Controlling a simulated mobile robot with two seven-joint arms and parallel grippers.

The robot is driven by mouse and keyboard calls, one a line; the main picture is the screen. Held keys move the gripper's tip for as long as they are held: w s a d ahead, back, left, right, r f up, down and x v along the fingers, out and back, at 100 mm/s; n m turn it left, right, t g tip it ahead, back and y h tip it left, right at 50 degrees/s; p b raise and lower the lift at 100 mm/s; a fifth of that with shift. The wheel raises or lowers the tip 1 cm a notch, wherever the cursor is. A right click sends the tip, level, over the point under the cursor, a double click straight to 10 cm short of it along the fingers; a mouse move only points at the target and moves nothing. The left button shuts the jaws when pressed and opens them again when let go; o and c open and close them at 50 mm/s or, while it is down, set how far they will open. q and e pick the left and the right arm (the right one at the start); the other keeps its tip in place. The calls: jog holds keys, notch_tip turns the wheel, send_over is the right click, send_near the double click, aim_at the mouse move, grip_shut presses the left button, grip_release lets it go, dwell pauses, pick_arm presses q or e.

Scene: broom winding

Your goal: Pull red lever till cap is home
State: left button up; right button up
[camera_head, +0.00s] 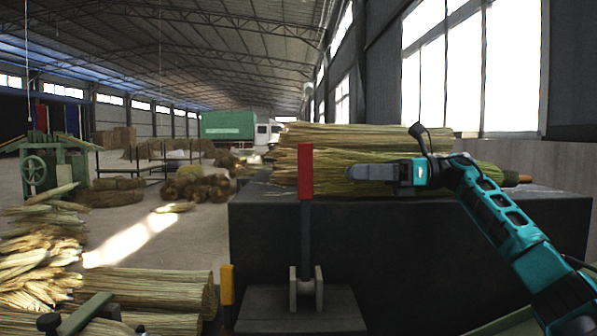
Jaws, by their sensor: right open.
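The red lever (305,170) stands upright, its red grip on top of a dark shaft. The shaft runs down into a grey bracket (306,288) on a dark block. My right gripper (352,172) is open and empty, to the right of the red grip and at about its height. Its fingers point left at the grip, with a gap between them in the picture. I cannot make out a cap.
Bundles of broom straw (375,140) lie on a dark bench (420,265) behind the lever. More straw (150,290) lies at lower left. A yellow-orange post (227,284) stands left of the lever's base. A green machine with a wheel (34,170) stands farther back.

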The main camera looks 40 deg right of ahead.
aim_at(299, 171)
jog(key=p+x, duration=0.3)
jog(key=x, duration=0.9)
jog(key=shift+w+r+p, duration=0.1)
jog(key=shift+r+p, duration=0.05)
jog(key=shift+p, duration=0.2)
pick_arm(q)
jog(key=shift+s+a+r+y, duration=0.15)
jog(key=shift+s+a+r, duration=0.15)
jog(key=shift+r, duration=0.1)
jog(key=shift+s+a+r+y, duration=0.15)
jog(key=shift+a+r, duration=0.15)
jog(key=shift+r, duration=0.1)
pick_arm(e)
jog(key=shift+w+a, duration=0.25)
jog(key=c, duration=0.5)
pick_arm(q)
jog(key=shift+w+d+r, duration=0.15)
jog(key=shift+w+r, duration=0.1)
pick_arm(e)
grip_shut()
